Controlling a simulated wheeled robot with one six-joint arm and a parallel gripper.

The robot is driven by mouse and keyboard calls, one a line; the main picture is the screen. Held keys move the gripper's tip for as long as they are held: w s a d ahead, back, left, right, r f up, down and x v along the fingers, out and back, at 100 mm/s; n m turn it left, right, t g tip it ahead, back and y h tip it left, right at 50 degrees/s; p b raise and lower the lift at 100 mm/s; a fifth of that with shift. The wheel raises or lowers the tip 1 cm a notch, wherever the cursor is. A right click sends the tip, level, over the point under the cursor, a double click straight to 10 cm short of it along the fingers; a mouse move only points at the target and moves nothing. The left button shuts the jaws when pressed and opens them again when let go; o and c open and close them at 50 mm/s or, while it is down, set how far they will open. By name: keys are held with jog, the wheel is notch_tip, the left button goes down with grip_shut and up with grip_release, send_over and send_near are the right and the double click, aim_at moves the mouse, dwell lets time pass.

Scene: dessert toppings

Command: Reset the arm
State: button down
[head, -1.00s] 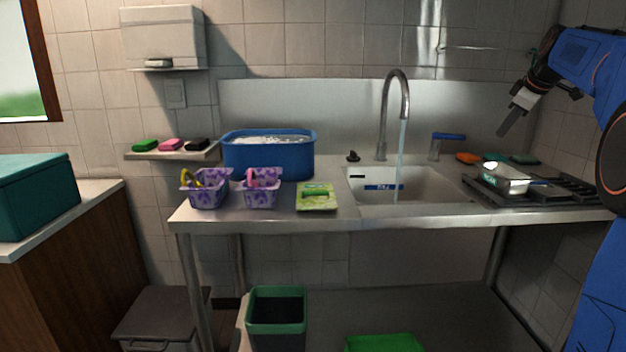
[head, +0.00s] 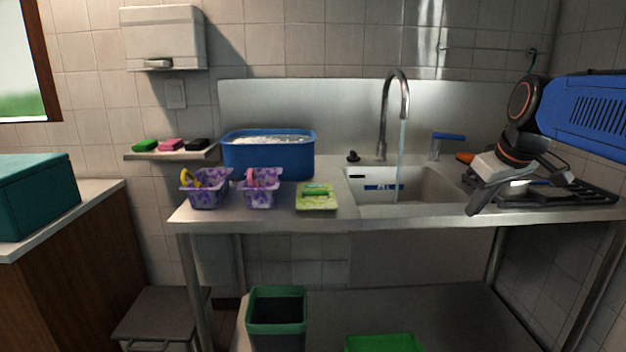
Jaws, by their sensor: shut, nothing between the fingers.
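My gripper (head: 474,205) is on the right, in front of the dark drying rack (head: 570,194) and near the right edge of the sink. It points down and to the left, with its fingers together and nothing in them. My blue arm comes in from the right edge and bends down at the wrist. My wrist and gripper hide much of the rack and what stands on it.
The sink (head: 440,190) lies left of my gripper, with a tall faucet (head: 383,110) running water. A green sponge package (head: 316,198), two purple baskets (head: 208,194) (head: 259,194) and a blue water tub (head: 270,155) stand left along the counter.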

jog(key=s+a+f+m, duration=0.2)
jog(key=s+a+f, duration=0.1)
jog(key=s+f, duration=0.7)
jog(key=s+a+f+m, duration=0.1)
jog(key=s+a+f, duration=0.2)
jog(key=s+f, duration=0.7)
jog(key=shift+s+m+g, duration=0.4)
jog(key=shift+s, duration=0.55)
